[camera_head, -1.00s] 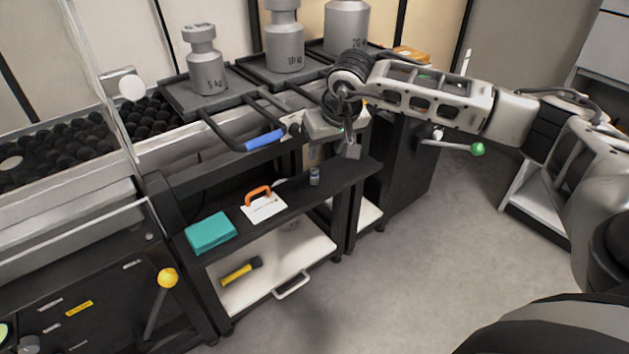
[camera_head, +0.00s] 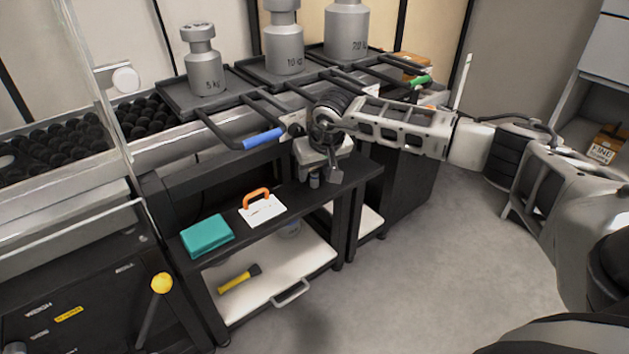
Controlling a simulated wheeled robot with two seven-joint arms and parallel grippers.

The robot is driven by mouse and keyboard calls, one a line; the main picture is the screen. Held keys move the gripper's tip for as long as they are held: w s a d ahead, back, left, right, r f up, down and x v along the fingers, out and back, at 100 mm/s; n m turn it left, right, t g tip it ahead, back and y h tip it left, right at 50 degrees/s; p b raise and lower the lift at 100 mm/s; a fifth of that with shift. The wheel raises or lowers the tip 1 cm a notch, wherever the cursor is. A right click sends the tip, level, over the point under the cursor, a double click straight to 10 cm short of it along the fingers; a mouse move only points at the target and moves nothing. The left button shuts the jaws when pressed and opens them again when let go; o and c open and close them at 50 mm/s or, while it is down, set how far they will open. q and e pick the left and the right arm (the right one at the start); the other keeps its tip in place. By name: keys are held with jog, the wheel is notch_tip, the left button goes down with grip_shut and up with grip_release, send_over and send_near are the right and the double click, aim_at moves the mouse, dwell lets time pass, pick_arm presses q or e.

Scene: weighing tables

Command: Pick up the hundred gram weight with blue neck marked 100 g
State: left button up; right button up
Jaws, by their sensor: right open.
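A small grey weight (camera_head: 314,181) stands upright on the black upper shelf (camera_head: 290,197) of the cart, towards its right end. Its top is partly hidden by my right gripper, and its marking is too small to read. My right gripper (camera_head: 321,177) points down over the shelf with its fingers apart. One finger shows just right of the small weight; the other is hard to make out. I cannot tell whether the gripper touches the weight. My left gripper is not in view.
A teal box (camera_head: 207,235) and a white card with an orange handle (camera_head: 261,208) lie left on the shelf. Large weights marked 5 kg (camera_head: 204,68), 10 kg (camera_head: 284,48) and 20 kg (camera_head: 346,32) stand on trays behind. A blue-handled bar (camera_head: 262,139) juts out near my right gripper.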

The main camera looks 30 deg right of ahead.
grip_shut()
